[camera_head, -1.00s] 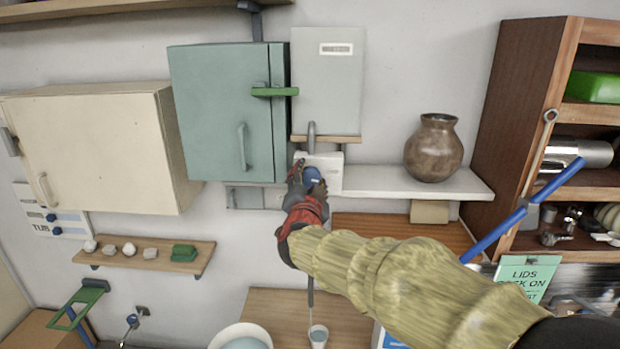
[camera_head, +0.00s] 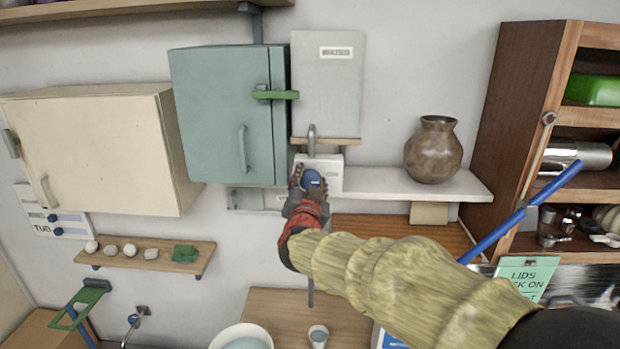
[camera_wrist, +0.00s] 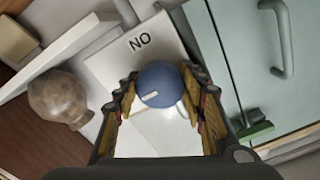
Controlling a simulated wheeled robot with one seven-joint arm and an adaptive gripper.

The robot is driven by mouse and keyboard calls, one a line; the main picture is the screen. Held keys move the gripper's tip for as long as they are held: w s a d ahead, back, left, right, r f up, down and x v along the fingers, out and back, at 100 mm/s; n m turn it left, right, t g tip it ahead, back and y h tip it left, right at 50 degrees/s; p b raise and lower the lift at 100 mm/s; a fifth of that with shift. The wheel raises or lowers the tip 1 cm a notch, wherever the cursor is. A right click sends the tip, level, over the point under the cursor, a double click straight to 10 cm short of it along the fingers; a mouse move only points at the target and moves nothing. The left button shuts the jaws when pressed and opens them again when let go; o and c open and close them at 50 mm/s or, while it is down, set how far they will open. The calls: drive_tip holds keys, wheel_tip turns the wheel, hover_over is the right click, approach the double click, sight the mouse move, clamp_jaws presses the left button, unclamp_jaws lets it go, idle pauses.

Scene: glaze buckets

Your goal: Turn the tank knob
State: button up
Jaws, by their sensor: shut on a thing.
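The blue tank knob (camera_head: 312,181) sits on the front of a small white box (camera_head: 331,170) below the tall grey tank (camera_head: 327,85). In the wrist view, my gripper (camera_wrist: 164,95) straddles the knob. The gripper hides part of the box in the head view.
A teal cabinet (camera_head: 208,120) with a green lever (camera_head: 276,95) is left of the tank. A brown vase (camera_head: 433,150) stands on a white shelf (camera_head: 400,183) to the right. A bucket (camera_head: 238,338) and a small cup (camera_head: 318,337) are below.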

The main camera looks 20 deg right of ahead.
drive_tip(key=o, duration=1.2)
drive_tip(key=shift+c, duration=0.2)
drive_tip(key=shift+s, duration=0.1)
drive_tip(key=v, duration=1.1)
drive_tip(key=shift+s, duration=0.35)
drive_tip(key=shift+a, duration=0.15)
